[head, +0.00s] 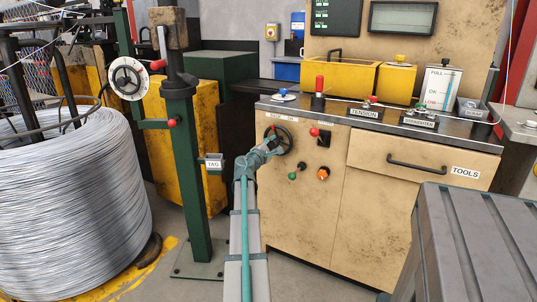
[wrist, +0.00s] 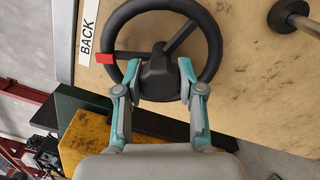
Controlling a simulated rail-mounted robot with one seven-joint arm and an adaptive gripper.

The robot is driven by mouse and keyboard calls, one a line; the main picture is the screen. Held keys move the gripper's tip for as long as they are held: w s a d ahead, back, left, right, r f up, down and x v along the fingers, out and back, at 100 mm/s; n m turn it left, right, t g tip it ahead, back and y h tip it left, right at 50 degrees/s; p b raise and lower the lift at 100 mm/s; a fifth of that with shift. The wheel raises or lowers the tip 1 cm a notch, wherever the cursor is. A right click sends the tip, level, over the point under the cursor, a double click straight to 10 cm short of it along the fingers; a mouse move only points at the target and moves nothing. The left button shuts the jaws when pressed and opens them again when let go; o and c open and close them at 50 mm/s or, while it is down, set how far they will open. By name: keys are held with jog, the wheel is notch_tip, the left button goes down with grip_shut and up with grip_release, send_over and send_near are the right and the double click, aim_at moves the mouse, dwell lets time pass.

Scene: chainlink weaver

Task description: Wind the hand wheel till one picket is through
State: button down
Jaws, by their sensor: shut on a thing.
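The black hand wheel (head: 285,134) is on the front of the beige cabinet, left of its middle. In the wrist view the wheel (wrist: 212,45) fills the upper middle, with spokes, a dark hub and a red mark (wrist: 104,58) at its left rim, beside a BACK label (wrist: 88,38). My gripper (head: 270,143) is at the wheel. In the wrist view my gripper (wrist: 158,70) has one teal finger on each side of the hub, shut on it. The wheel's lower rim is partly hidden by my gripper. No picket can be made out.
A large wire coil (head: 75,175) stands at the left. A green post (head: 190,185) with a white dial (head: 128,78) rises left of my arm. Red (head: 315,131), green and orange controls sit right of the wheel. A grey ribbed surface (head: 480,235) fills the lower right.

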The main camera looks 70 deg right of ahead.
jog(key=m+b, duration=0.3)
jog(key=b, duration=0.1)
jog(key=shift+f+m, duration=0.3)
jog(key=shift+m, duration=0.1)
jog(key=m+b, duration=0.3)
jog(key=m, duration=0.1)
jog(key=shift+r+b, duration=0.2)
jog(key=shift+b, duration=0.15)
jog(key=c, duration=0.7)
grip_release()
jog(key=w+a, duration=0.1)
jog(key=a, duration=1.1)
jog(key=shift+w+f, duration=0.15)
jog(key=shift+w, duration=0.1)
jog(key=shift+g, duration=0.3)
